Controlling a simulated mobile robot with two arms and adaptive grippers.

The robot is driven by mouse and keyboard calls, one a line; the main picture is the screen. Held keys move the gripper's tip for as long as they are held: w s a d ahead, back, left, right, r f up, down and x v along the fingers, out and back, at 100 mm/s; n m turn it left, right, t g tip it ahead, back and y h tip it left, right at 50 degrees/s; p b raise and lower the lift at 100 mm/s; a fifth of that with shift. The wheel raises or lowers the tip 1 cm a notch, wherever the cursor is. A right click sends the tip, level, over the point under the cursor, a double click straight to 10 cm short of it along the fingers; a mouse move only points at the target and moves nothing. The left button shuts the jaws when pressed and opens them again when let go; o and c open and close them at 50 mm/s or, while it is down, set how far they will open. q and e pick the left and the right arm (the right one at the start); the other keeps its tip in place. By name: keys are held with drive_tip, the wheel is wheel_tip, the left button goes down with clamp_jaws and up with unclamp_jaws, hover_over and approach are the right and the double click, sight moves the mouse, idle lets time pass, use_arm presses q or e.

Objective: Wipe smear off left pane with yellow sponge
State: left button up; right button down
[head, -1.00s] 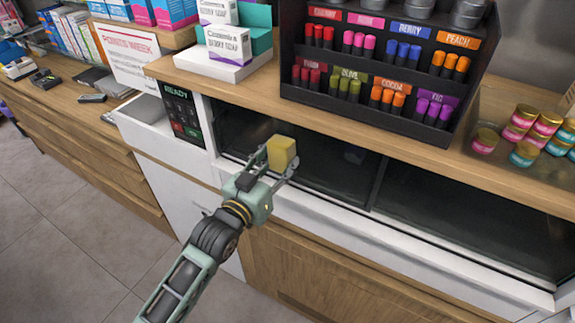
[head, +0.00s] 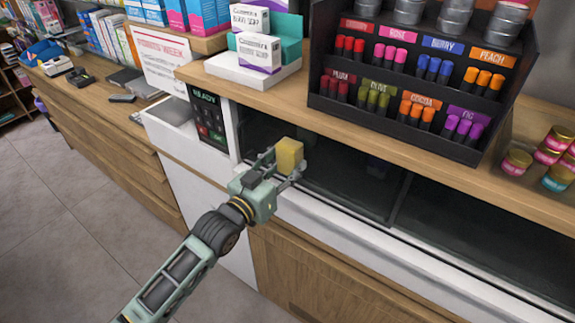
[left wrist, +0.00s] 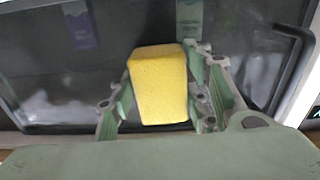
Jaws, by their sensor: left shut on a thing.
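My left gripper (head: 283,165) is shut on the yellow sponge (head: 289,152), which sticks out beyond the fingertips. The sponge is in front of the left pane (head: 345,185), near that pane's left end. The left wrist view shows the sponge (left wrist: 159,85) between the fingers, against the dark glass (left wrist: 110,65). I cannot tell whether it touches the glass. Pale cloudy patches (left wrist: 68,95) show on the pane left of the sponge, and fainter ones to the right; smear or reflection is unclear. My right gripper is not in view.
A wooden counter top (head: 270,100) overhangs the panes, with a black lipstick rack (head: 420,80) and soap boxes (head: 257,50) on it. A keypad panel (head: 209,117) is just left of the left pane. The right pane (head: 480,240) lies beyond a divider. Floor is clear at lower left.

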use_arm(q)
drive_tip(key=shift+s+a+p, duration=0.4)
drive_tip(key=shift+s+p, duration=0.05)
drive_tip(key=shift+s, duration=0.05)
drive_tip(key=p+v, duration=0.1)
drive_tip(key=v, duration=0.2)
drive_tip(key=shift+s+a, duration=0.15)
drive_tip(key=shift+s, duration=0.15)
drive_tip(key=shift+s+a+p, duration=0.2)
drive_tip(key=shift+s+p, duration=0.1)
drive_tip(key=shift+p, duration=0.05)
drive_tip(key=p+v, duration=0.1)
drive_tip(key=v, duration=0.2)
drive_tip(key=shift+f, duration=0.1)
